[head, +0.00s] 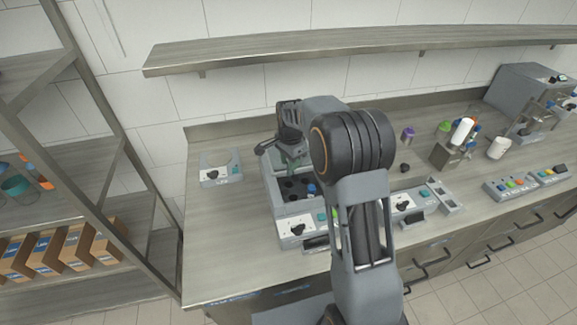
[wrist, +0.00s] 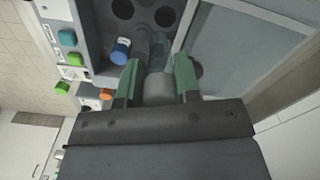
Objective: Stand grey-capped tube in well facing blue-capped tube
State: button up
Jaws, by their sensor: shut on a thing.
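My gripper (wrist: 158,82) is shut on the grey-capped tube, with its green fingers on either side of the grey cap (wrist: 158,88). The clear tube body (wrist: 158,48) points away from the wrist, over the dark rotor area; I cannot tell whether its tip is inside a well. The blue-capped tube (wrist: 122,50) stands in the rotor, left of the held tube in the wrist view. Its blue cap also shows in the head view (head: 311,188). Dark empty wells (wrist: 165,17) show beyond. In the head view my gripper (head: 296,162) is over the back of the grey machine (head: 270,191).
The machine's front panel (head: 297,230) has a dark knob. A small grey device (head: 220,170) stands to the left, and another panel (head: 405,203) to the right. A purple-capped item (head: 408,134) and a white bottle (head: 463,131) stand farther right. A shelf (head: 340,50) hangs above.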

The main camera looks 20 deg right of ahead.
jog(key=shift+w+a+f, duration=0.1)
jog(key=shift+w+f, duration=0.25)
jog(key=shift+f, duration=0.1)
jog(key=shift+f+p, duration=0.35)
jog(key=shift+f, duration=1.25)
jog(key=shift+f+b, duration=0.5)
jog(key=shift+f, duration=0.05)
jog(key=o, duration=0.9)
jog(key=shift+s+f, duration=0.1)
jog(key=shift+f, duration=0.05)
